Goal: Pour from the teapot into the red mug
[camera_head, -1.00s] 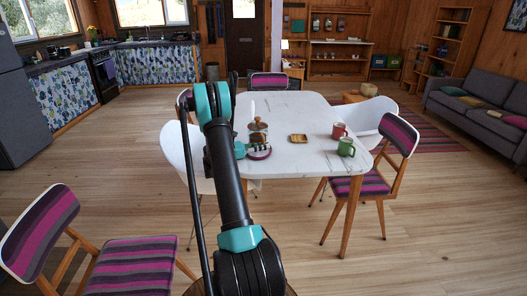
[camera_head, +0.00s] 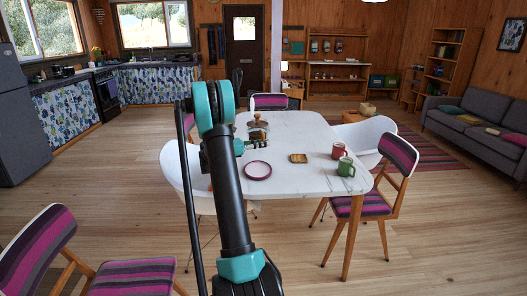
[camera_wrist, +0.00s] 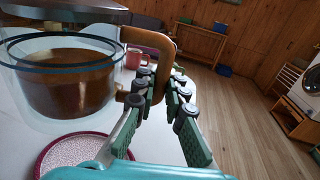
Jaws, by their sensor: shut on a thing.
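The glass teapot (camera_wrist: 65,85) holds brown liquid and has a wooden handle (camera_wrist: 160,45). My gripper (camera_wrist: 162,88) is shut on that handle and holds the teapot raised above the table, clear of the magenta-rimmed trivet (camera_wrist: 75,152). In the head view the teapot (camera_head: 257,124) shows beyond my arm, with my gripper (camera_head: 260,139) in front of it, and the trivet (camera_head: 257,170) lies bare on the table. The red mug (camera_head: 338,150) stands upright at the table's right side; it also shows behind the handle in the wrist view (camera_wrist: 133,60).
The white table (camera_head: 290,182) also bears a green mug (camera_head: 345,167), in front of the red one, and a small wooden tray (camera_head: 298,158). The tabletop between trivet and mugs is mostly clear. Chairs surround the table, including a striped one (camera_head: 362,205) at right.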

